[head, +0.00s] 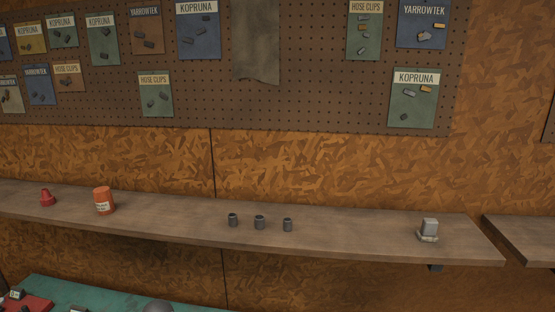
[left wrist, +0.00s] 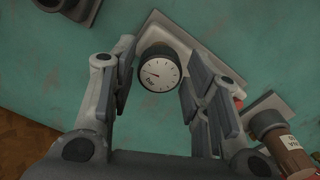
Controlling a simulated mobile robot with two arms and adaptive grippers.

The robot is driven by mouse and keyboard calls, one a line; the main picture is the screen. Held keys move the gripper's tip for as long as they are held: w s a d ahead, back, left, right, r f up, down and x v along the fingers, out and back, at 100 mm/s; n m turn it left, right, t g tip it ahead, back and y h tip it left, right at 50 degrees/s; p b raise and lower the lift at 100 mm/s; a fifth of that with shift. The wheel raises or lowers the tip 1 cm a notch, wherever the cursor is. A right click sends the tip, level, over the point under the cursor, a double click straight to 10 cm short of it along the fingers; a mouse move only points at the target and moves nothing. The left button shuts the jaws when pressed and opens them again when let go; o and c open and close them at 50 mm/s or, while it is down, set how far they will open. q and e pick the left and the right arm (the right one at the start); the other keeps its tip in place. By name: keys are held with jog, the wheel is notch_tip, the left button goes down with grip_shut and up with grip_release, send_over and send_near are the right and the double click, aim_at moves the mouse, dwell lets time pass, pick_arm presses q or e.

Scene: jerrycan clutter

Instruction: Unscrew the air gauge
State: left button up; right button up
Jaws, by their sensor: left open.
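The air gauge (left wrist: 159,74) shows in the left wrist view, a round white dial with a dark rim and a needle. It sits at a pale grey block or plate (left wrist: 187,36) on a green surface. My left gripper (left wrist: 157,80) is open, with one finger on each side of the gauge; I cannot tell whether either finger touches it. The head view looks at the wall and shelf, and I cannot make out the gauge there. My right gripper is in neither view.
Beside my left gripper stands a brown container with a white label (left wrist: 288,146). A dark object (left wrist: 70,8) lies at the top left. In the head view a wooden shelf (head: 350,230) holds small dark cylinders (head: 259,222), an orange pot (head: 103,201) and a grey item (head: 429,230).

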pick_arm(q)
jog(key=shift+c, duration=0.2)
jog(key=c, duration=0.8)
jog(key=shift+o, duration=0.2)
jog(key=shift+r+n+p, duration=0.2)
jog(key=shift+n+p, duration=0.45)
jog(key=shift+n, duration=0.05)
jog(key=n, duration=0.2)
jog(key=shift+f+n, duration=0.15)
jog(key=shift+n, duration=0.65)
jog(key=n, duration=0.4)
jog(key=shift+n, duration=0.3)
